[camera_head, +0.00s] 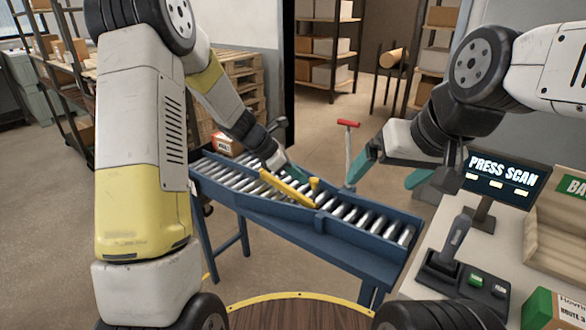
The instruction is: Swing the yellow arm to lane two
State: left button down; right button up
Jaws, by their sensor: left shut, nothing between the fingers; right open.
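The yellow arm (287,189) lies diagonally across the rollers of the blue conveyor (285,222), with a yellow knob (313,184) standing near its right end. My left gripper (296,172) is shut and empty, with its teal fingertips right beside the yellow arm's far side; I cannot tell whether they touch. My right gripper (391,172) is open and empty, above the conveyor's right far side, near a red-handled lever (348,124). No lane numbers can be read.
A red and white box (228,144) sits at the conveyor's far left end. Shelves and pallets stand behind. Open floor lies left of the conveyor.

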pick_arm(q)
jog(key=shift+d, duration=0.1)
jog(key=w+d+n+t+y, duration=0.1)
jog(key=w+d+n, duration=0.3)
jog(key=w+d, duration=0.4)
jog(key=shift+w+t, duration=0.35)
jog(key=shift+t, duration=0.35)
jog(key=shift+r, duration=0.15)
jog(key=shift+a, duration=0.1)
